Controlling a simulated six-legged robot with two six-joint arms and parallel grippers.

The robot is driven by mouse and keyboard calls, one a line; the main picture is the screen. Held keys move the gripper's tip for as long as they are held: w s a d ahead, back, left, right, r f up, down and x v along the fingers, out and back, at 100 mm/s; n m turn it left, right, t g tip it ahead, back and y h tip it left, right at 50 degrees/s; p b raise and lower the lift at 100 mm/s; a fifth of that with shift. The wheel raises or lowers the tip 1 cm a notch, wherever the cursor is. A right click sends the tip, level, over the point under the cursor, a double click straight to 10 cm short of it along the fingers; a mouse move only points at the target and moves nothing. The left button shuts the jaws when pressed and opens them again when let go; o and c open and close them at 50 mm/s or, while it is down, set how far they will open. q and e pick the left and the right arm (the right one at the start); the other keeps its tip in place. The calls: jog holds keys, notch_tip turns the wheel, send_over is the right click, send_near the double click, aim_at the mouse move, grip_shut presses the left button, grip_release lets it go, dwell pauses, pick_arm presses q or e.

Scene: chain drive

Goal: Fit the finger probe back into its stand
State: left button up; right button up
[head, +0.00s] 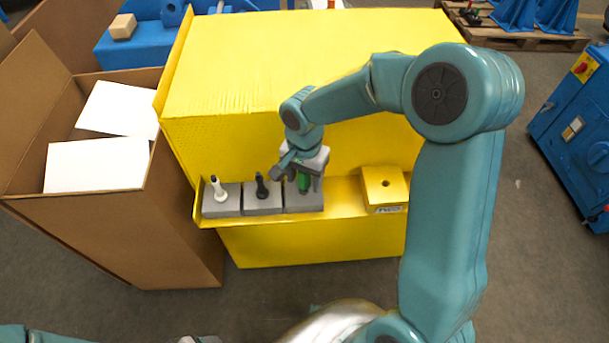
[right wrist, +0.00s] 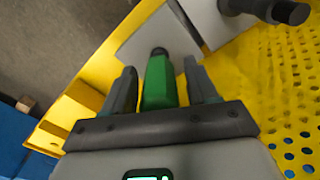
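My right gripper (head: 303,178) points down over the rightmost grey block. In the right wrist view its two fingers (right wrist: 163,88) stand on either side of a green-handled tool (right wrist: 158,82), with narrow gaps beside the handle, so it looks open around it. The green tool (head: 304,183) is upright at the grey block (head: 310,202), partly hidden by the gripper. A yellow block with a round hole (head: 372,190) and a label stands to the right on the ledge; its hole looks empty. A grey bit at the bottom edge may be my left gripper (head: 200,340); its fingers are cut off.
A white tool (head: 217,190) and a black tool (head: 261,187) stand in grey blocks to the left. The yellow ledge (head: 342,191) is clear between the green tool and the yellow block. A cardboard box (head: 110,228) stands left; a blue machine (head: 578,125) stands right.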

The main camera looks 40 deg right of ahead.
notch_tip(320, 180, up, 16)
jog(key=p, duration=0.2)
jog(key=shift+r, duration=0.2)
jog(key=shift+s, duration=0.1)
dwell(0.7)
